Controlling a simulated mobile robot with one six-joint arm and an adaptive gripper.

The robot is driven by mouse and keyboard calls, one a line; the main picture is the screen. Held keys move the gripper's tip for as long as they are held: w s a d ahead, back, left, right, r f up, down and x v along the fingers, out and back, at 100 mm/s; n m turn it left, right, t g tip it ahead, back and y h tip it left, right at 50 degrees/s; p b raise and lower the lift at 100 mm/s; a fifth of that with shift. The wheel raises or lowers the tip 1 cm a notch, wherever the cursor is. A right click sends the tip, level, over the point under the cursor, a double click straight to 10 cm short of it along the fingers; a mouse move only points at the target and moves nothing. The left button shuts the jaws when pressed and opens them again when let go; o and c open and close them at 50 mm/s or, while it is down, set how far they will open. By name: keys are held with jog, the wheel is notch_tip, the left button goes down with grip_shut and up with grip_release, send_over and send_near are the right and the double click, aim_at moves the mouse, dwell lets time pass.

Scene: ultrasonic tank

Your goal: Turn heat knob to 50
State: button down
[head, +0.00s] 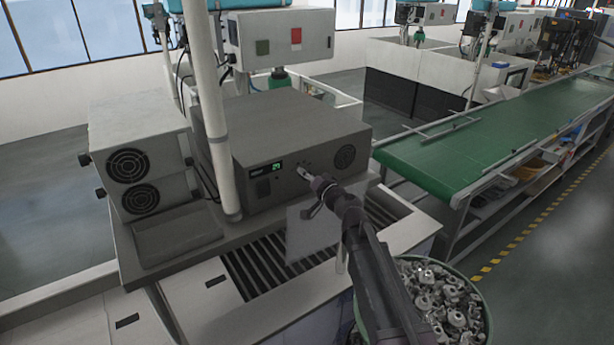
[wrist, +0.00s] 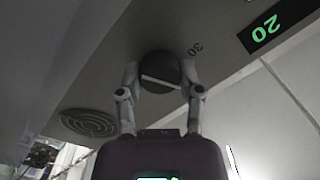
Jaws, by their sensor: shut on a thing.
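The heat knob (wrist: 160,70) is a dark round knob with a pale line across its face, on the grey front panel of the heater box. My gripper (wrist: 160,82) has one finger on each side of the knob and is shut on it. A printed 30 (wrist: 195,48) is beside the knob. A display (wrist: 265,28) with green digits, seemingly 20, is at the upper right of the wrist view. In the head view my gripper (head: 305,174) reaches the panel and hides the knob; the small display (head: 268,168) is left of it.
The grey heater box (head: 290,120) has a round vent (head: 345,157) right of my gripper. A pale vertical post (head: 212,110) stands at its left front corner. A slatted opening (head: 255,270) lies below. A bin of metal parts (head: 440,300) is near my arm.

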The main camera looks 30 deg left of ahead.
jog(key=m, duration=0.4)
jog(key=shift+a, duration=0.1)
jog(key=shift+m, duration=1.6)
jog(key=shift+c, duration=1.3)
grip_release()
jog(key=v, duration=1.2)
